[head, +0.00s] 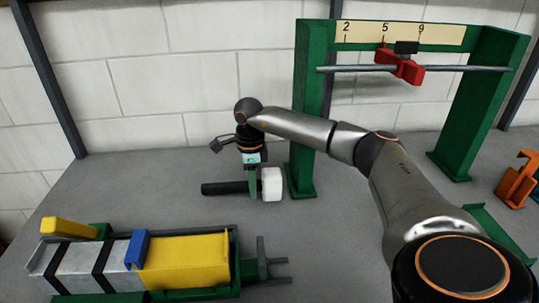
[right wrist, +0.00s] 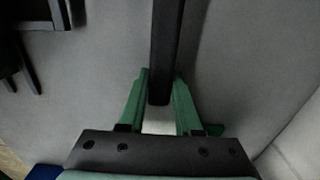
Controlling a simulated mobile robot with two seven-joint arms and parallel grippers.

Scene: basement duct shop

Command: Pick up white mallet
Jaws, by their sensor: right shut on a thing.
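The white mallet has a white block head (head: 272,184) and a black handle (head: 222,188) that points left in the head view. It lies about level, near the foot of the green frame's left post. My right gripper (head: 254,184) points down and is shut on the handle, close to the head. In the right wrist view the dark handle (right wrist: 166,45) runs between the green fingers (right wrist: 158,100). I cannot tell whether the mallet touches the table or hangs just above it. My left gripper is not in view.
A green frame (head: 306,110) with a red slider (head: 402,66) on a rod stands behind to the right. A green fixture (head: 190,293) holding yellow and grey blocks is at front left. An orange part (head: 516,185) sits far right. Table left of the mallet is clear.

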